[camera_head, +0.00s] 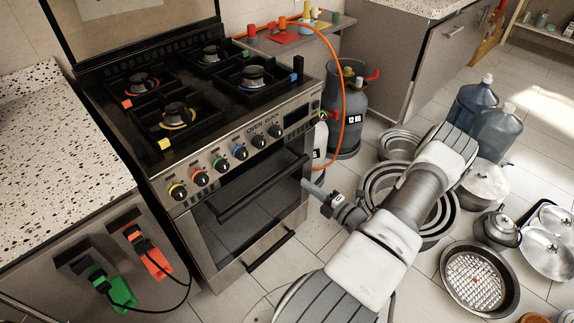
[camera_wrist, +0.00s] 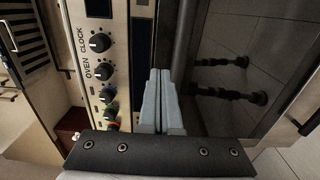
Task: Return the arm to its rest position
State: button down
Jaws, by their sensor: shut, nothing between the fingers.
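My arm reaches in from the lower right in the head view. My gripper (camera_head: 306,184) is in front of the right side of the oven door (camera_head: 243,216), its fingers pointing at the stove. In the wrist view my gripper's pale fingers (camera_wrist: 160,72) are pressed together with nothing between them. They point along the oven front, between the knobs (camera_wrist: 103,70) and the dark door glass (camera_wrist: 235,60). I cannot tell whether the fingertips touch the stove. The oven door looks closed.
The stove's upper door handle (camera_head: 262,190) sticks out near my gripper. A grey gas cylinder (camera_head: 346,125) with an orange hose (camera_head: 341,85) stands behind it. Stacked pans (camera_head: 378,183), a perforated pan (camera_head: 474,281) and water jugs (camera_head: 498,133) stand on the floor around my arm.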

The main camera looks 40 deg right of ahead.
jog(key=shift+s, duration=0.1)
jog(key=w+a+r+n+g+y+p, duration=0.25)
jog(key=a+r+n+g+y, duration=0.3)
jog(key=a+r+n, duration=0.5)
jog(key=w+a+r+n+g+y+p, duration=0.2)
jog(key=w+a+r+n+g+y, duration=0.35)
jog(key=r+n, duration=0.7)
jog(key=s+a+r+n+g+h+p, duration=0.1)
jog(key=s+a+r+n+g+h, duration=0.2)
jog(key=a+r+n, duration=0.35)
jog(key=s+a+r+n+g+h+p, duration=0.1)
jog(key=s+a+r+n+g+h, duration=0.15)
jog(key=a+r+n, duration=0.4)
jog(key=s+a+r+n+t+h+p, duration=0.1)
jog(key=s+a+r+n+h+p, duration=0.15)
jog(key=s+a+r+n, duration=0.4)
jog(key=s+d+r+n+t+h+p, duration=0.2)
jog(key=s+r+n, duration=0.4)
jog(key=n, duration=0.4)
jog(key=s+d+t+h, duration=0.1)
jog(key=d+h, duration=0.1)
jog(key=shift+s+d+r+h+p, duration=0.25)
jog(key=shift+s+d+h+p, duration=0.05)
jog(key=shift+s+p, duration=0.1)
